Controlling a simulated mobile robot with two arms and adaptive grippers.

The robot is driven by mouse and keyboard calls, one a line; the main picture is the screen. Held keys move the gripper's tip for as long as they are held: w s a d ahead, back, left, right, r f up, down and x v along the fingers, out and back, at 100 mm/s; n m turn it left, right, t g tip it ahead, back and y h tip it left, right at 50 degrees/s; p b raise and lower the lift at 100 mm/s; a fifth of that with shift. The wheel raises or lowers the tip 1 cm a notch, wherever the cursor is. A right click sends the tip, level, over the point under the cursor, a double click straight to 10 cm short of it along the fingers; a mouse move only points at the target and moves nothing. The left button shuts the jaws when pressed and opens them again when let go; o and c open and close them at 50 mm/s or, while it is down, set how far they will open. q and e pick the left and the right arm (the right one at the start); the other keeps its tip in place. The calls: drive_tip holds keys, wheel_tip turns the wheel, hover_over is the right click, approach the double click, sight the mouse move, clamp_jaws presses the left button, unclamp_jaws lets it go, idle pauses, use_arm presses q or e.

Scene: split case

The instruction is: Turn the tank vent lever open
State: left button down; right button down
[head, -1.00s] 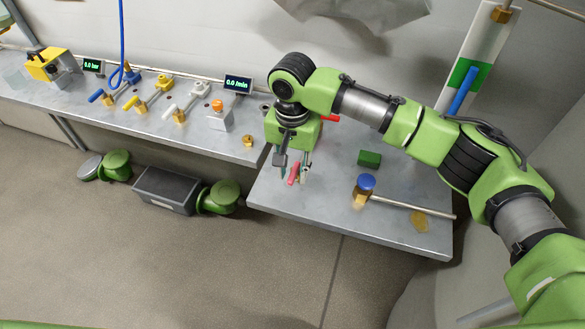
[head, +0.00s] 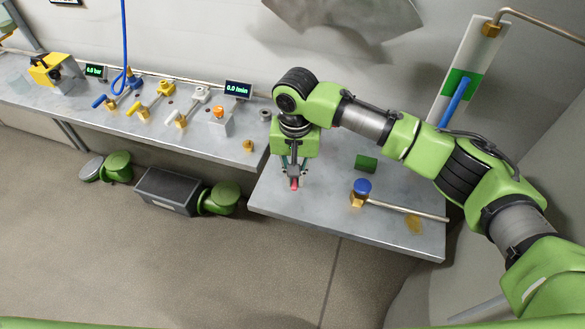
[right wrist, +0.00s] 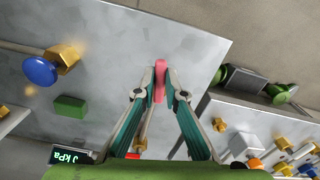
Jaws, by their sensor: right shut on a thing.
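A red lever (head: 295,184) shows at the fingertips over the right-hand metal bench; I take it for the tank vent lever. In the right wrist view the red lever (right wrist: 160,82) sits between the two fingertips. My right gripper (head: 294,176) is shut on it, pointing down; it also shows in the right wrist view (right wrist: 160,92). A brass fitting (right wrist: 140,144) shows partly between the fingers. The lever's base is largely hidden by the gripper in the head view. My left gripper is not in view.
A blue knob (head: 362,186) on a brass valve with a pipe and a green block (head: 366,163) stand right of the gripper. The left bench (head: 200,145) carries several valves. A gap separates the benches.

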drive_tip(key=n+p, duration=0.2)
drive_tip(key=d+n+p, duration=0.1)
drive_tip(key=p, duration=0.1)
drive_tip(key=d+n+p, duration=0.1)
drive_tip(key=n+p, duration=0.1)
drive_tip(key=shift+w+r+n, duration=0.1)
drive_tip(key=shift+r+n, duration=0.15)
drive_tip(key=shift+n, duration=0.05)
drive_tip(key=shift+w+d+n+p, duration=0.15)
drive_tip(key=shift+d+n+p, duration=0.15)
drive_tip(key=shift+n+p, duration=0.45)
drive_tip(key=shift+w+d+f+n+p, duration=0.1)
drive_tip(key=shift+d+n+p, duration=0.1)
drive_tip(key=shift+n, duration=0.35)
drive_tip(key=shift+w+d+n+p, duration=0.1)
drive_tip(key=shift+n+p, duration=0.1)
drive_tip(key=shift+n, duration=0.3)
drive_tip(key=n, duration=0.2)
drive_tip(key=shift+w+d+n+p, duration=0.3)
drive_tip(key=shift+w+d+p, duration=0.05)
drive_tip(key=shift+w+p, duration=0.05)
drive_tip(key=shift+w+d+f+n, duration=0.15)
drive_tip(key=shift+w+n, duration=0.15)
drive_tip(key=shift+n, duration=0.65)
drive_tip(key=shift+w+d+r+n, duration=0.15)
drive_tip(key=shift+w+n, duration=0.15)
drive_tip(key=shift+n, duration=0.65)
drive_tip(key=c, duration=2.1)
unclamp_jaws()
drive_tip(key=shift+f, duration=0.1)
